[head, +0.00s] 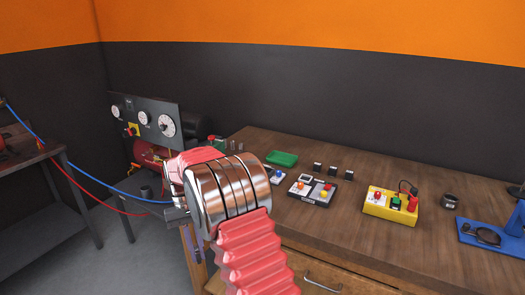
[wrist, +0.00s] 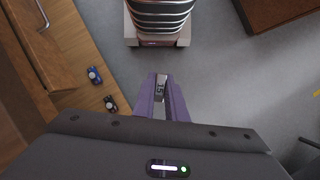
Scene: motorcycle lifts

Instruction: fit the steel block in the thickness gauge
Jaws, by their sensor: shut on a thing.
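My gripper (wrist: 161,98) is in the wrist view, its two purple fingers shut on a small grey metal block, the steel block (wrist: 161,88). The fingers cover the block's sides. The gripper hangs over grey floor beside the wooden bench. In the head view, a purple finger shows low by the bench's left end, partly behind my arm; the block cannot be made out there. A blue stand (head: 496,236) with a dark round part is cut off at the right edge of the head view; I cannot tell whether it is the thickness gauge.
A gauge panel (head: 143,121) stands behind at left. Grey floor (wrist: 225,75) is open below the gripper.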

